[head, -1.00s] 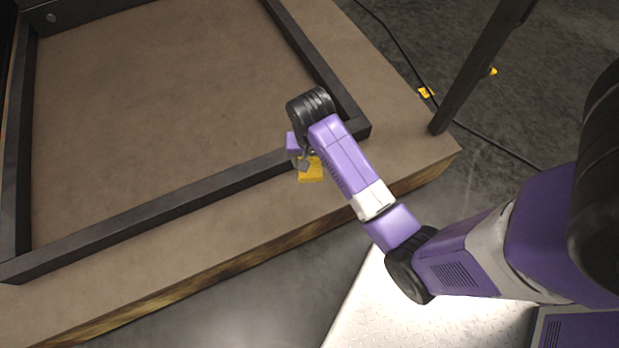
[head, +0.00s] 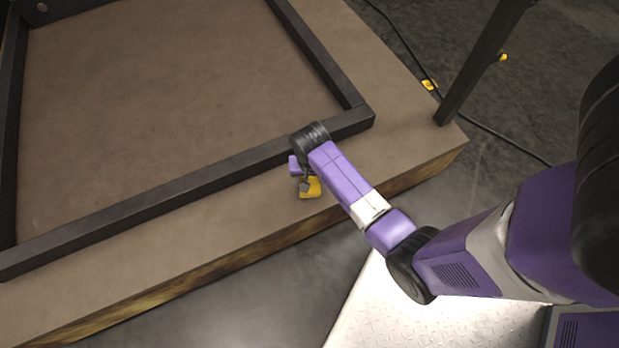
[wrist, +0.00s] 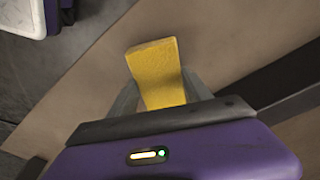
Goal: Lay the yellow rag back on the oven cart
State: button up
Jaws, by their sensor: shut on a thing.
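The yellow rag (head: 311,188) is a small flat yellow piece. In the wrist view the rag (wrist: 157,72) sticks out between the two grey fingers. My gripper (head: 305,186) is shut on it, over the brown board near its front edge; the wrist view shows my gripper (wrist: 160,95) from behind. Whether the rag touches the board or hangs above it I cannot tell. My wrist hides part of it in the head view. Nothing in view can be clearly made out as the oven cart.
A brown board (head: 150,110) with a dark metal frame (head: 190,181) on it fills the left. A dark post (head: 480,65) rises at the right. A black cable (head: 490,130) and a small yellow item (head: 429,85) lie on the grey floor. The board's front strip is otherwise bare.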

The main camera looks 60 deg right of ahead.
jog(key=shift+f, duration=0.8)
jog(key=shift+f, duration=0.1)
jog(key=o, duration=1.3)
notch_tip(320, 180, up, 12)
jog(key=a+p, duration=0.1)
jog(key=p, duration=0.4)
jog(key=s+a+r+n+t+h, duration=0.1)
jog(key=s+a+r+n+t, duration=0.15)
jog(key=s, duration=0.25)
jog(key=s+a+r+n+t, duration=0.1)
jog(key=s+a+n+t, duration=0.2)
jog(key=s+n+t, duration=0.15)
jog(key=s+a+r+n+t, duration=0.1)
jog(key=s+a+r+t, duration=0.1)
jog(key=r, duration=0.6)
jog(key=s+a+r+n+t+y, duration=0.1)
jog(key=s+a+r+n+t, duration=0.1)
jog(key=a+r, duration=0.4)
jog(key=s+a+r+n+t+y, duration=0.1)
jog(key=s+a+r+t, duration=0.2)
jog(key=r, duration=0.6)
jog(key=shift+s+a+r, duration=0.2)
jog(key=shift+s+a, duration=0.05)
jog(key=shift+s, duration=0.2)
jog(key=shift+s+a+r, duration=0.15)
jog(key=shift+s+a, duration=0.05)
jog(key=shift+s, duration=0.2)
